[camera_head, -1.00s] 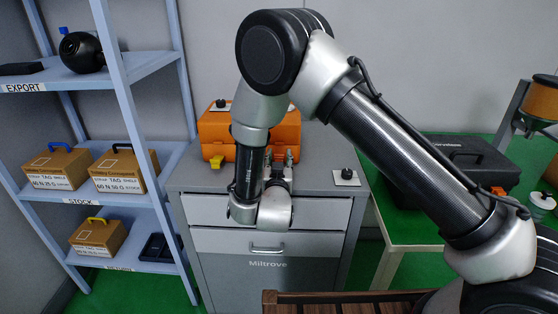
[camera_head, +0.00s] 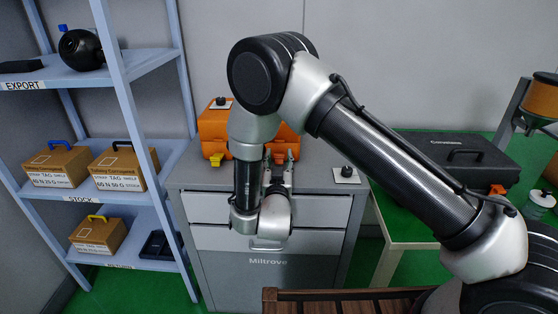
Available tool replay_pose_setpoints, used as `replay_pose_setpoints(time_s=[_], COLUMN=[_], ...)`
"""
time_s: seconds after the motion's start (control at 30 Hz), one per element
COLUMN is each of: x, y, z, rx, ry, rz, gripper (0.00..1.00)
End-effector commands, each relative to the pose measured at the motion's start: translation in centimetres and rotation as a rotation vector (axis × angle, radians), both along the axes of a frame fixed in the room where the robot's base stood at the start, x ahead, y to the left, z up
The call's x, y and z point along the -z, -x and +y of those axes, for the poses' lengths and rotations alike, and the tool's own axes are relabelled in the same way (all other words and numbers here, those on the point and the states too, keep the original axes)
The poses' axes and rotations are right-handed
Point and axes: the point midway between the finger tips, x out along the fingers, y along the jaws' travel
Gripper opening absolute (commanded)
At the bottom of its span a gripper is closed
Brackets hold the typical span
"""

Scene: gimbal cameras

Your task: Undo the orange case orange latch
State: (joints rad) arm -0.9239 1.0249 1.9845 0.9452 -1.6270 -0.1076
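The orange case (camera_head: 213,127) stands on top of the grey cabinet, partly hidden behind my arm. A yellow latch (camera_head: 217,158) shows low on the left of its front face. The orange latch cannot be made out; the right part of the case front is behind my arm and fingers. My gripper (camera_head: 279,157) is in front of the right half of the case, pointing at it. Its two fingertips are apart, with a gap between them. Whether they touch the case cannot be told.
The grey cabinet (camera_head: 310,243) has drawers below. A plate with a black knob (camera_head: 346,175) lies on its top, right of my gripper. A blue shelf (camera_head: 130,199) with boxes stands left. A black case (camera_head: 460,160) is on the green-topped table at right.

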Motion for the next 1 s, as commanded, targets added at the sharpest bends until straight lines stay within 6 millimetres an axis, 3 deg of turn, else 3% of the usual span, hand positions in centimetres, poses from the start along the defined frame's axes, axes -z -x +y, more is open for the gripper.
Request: replay_pose_setpoints(time_s=[0.37,0.8,1.0], x=[0.2,1.4,1.6], y=[1.0,9.9,11.7], z=[0.1,0.4,0.4], rx=[-0.001,-0.004,-0.001], ry=[0.002,0.001,0.0], rz=[0.002,0.001,0.001], gripper=[0.46,0.46,0.46])
